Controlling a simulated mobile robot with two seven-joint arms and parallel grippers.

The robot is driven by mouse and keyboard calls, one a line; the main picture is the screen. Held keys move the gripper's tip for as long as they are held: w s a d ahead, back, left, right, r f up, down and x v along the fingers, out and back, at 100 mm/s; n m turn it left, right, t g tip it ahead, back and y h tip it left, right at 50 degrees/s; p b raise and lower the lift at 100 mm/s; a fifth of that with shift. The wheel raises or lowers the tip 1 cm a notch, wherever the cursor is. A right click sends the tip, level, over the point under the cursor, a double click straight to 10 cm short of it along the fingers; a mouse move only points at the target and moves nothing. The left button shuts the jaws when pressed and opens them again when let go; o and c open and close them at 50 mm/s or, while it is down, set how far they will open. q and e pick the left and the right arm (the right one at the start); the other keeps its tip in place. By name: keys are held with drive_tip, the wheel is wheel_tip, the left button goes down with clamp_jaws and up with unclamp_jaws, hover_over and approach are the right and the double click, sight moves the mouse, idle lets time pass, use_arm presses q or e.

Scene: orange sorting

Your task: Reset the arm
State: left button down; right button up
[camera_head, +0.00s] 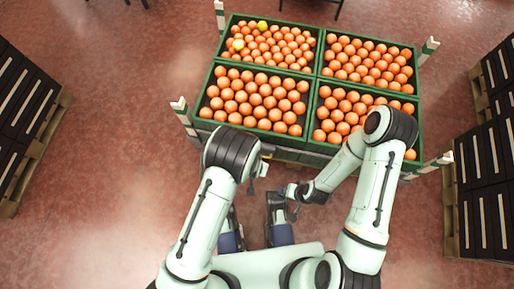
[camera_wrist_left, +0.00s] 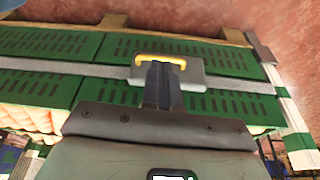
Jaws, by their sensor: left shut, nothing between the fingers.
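My left gripper (camera_head: 258,170) is in front of the near side of the crates in the head view, partly hidden by my own arm. In the left wrist view its fingers (camera_wrist_left: 163,85) are together with nothing between them, in front of a green slatted crate wall (camera_wrist_left: 225,100). My right gripper (camera_head: 287,190) hangs low in front of the crates, near the middle of the head view. It is small and dark there, and its finger opening cannot be made out.
Four-part green crates (camera_head: 262,138) hold many oranges, with two yellow fruits (camera_head: 262,25) in the back left one. White-tipped posts (camera_head: 180,104) stand at the corners. Black crates on pallets stand at left (camera_head: 22,110) and right (camera_head: 485,160). The floor (camera_head: 110,150) at left is clear.

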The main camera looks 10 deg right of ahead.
use_arm(q)
drive_tip(key=shift+r, duration=0.3)
use_arm(e)
drive_tip(key=shift+s, duration=0.15)
use_arm(q)
drive_tip(key=shift+a, duration=0.1)
